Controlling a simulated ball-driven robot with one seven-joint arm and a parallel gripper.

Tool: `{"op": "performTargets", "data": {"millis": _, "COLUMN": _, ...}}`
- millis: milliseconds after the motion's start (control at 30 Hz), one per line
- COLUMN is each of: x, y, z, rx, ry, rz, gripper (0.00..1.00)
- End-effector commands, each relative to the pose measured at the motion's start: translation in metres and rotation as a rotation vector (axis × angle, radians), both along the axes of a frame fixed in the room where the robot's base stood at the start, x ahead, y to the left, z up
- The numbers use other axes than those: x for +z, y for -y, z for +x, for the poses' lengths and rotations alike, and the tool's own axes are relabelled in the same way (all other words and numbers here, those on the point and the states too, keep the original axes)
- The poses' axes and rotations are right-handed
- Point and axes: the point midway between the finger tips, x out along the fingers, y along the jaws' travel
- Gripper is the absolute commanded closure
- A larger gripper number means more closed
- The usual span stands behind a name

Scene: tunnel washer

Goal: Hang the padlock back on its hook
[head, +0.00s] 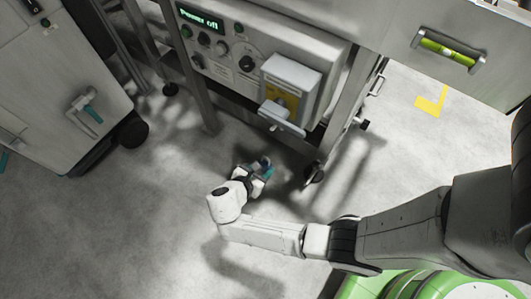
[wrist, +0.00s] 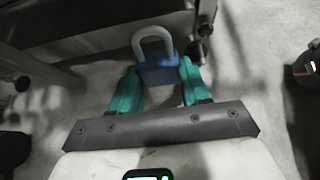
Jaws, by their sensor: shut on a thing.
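The padlock (wrist: 160,72) has a blue body and a pale grey shackle that points away from my gripper. My gripper (head: 262,169) is shut on its body. In the wrist view, one teal finger presses against each side of the padlock, with the shackle free above them. In the head view, the padlock is small and partly hidden by the fingers, over the floor in front of the control panel (head: 232,60). I cannot make out the hook in either view.
A grey box with a yellow label (head: 284,98) juts from the panel, with a small pale ledge (head: 281,119) below it. Metal frame legs and a caster (head: 314,173) stand nearby. A grey cabinet (head: 55,85) is at left.

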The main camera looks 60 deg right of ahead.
Motion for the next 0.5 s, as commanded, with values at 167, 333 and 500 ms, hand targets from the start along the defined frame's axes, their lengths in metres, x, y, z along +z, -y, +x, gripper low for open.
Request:
{"op": "performTargets", "data": {"millis": 167, "x": -0.001, "y": 0.003, "z": 0.000, "rx": 0.001, "ry": 0.000, "rz": 0.002, "gripper": 0.86}}
{"op": "performTargets", "data": {"millis": 333, "x": -0.001, "y": 0.012, "z": 0.000, "rx": -0.002, "ry": 0.001, "rz": 0.002, "gripper": 0.86}}
{"op": "performTargets", "data": {"millis": 500, "x": -0.001, "y": 0.022, "z": 0.000, "rx": -0.001, "ry": 0.001, "rz": 0.002, "gripper": 0.86}}
